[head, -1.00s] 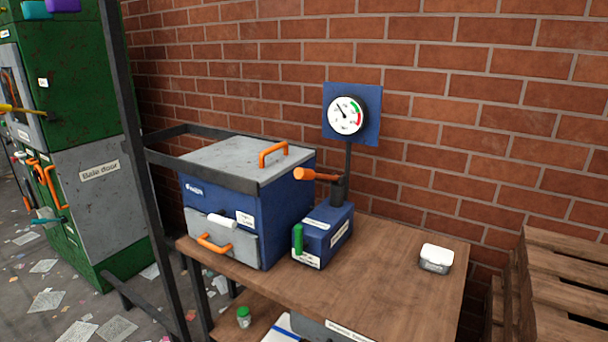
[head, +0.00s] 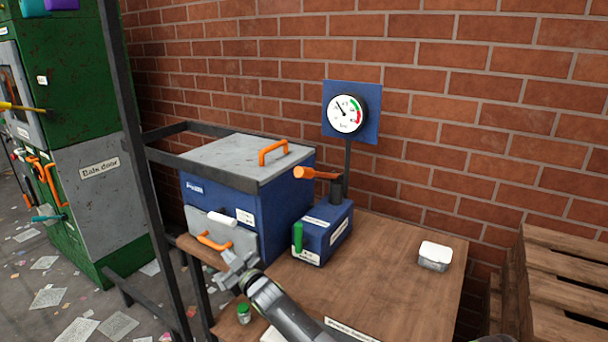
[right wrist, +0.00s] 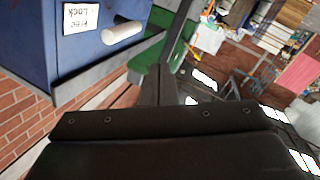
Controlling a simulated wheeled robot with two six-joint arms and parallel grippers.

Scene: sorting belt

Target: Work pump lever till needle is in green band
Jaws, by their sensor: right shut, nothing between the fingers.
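The pump is a blue box (head: 322,236) on the wooden table, with a green upright handle (head: 297,237) at its front left. Its lever (head: 316,173) has an orange grip that points left from a dark post, about level. The round gauge (head: 346,114) is on a blue plate above the pump. Its needle points to the upper left, outside the green band (head: 355,103) at the dial's upper right. My right gripper (head: 232,262) is shut and empty at the table's front left edge, below and left of the lever, apart from it. My left gripper is not in view.
A blue and grey bin (head: 232,158) with orange handles stands left of the pump, behind a dark rail. Its white cylinder shows in the right wrist view (right wrist: 122,33). A small white-lidded box (head: 435,256) lies on the right. The table's middle (head: 378,265) is clear.

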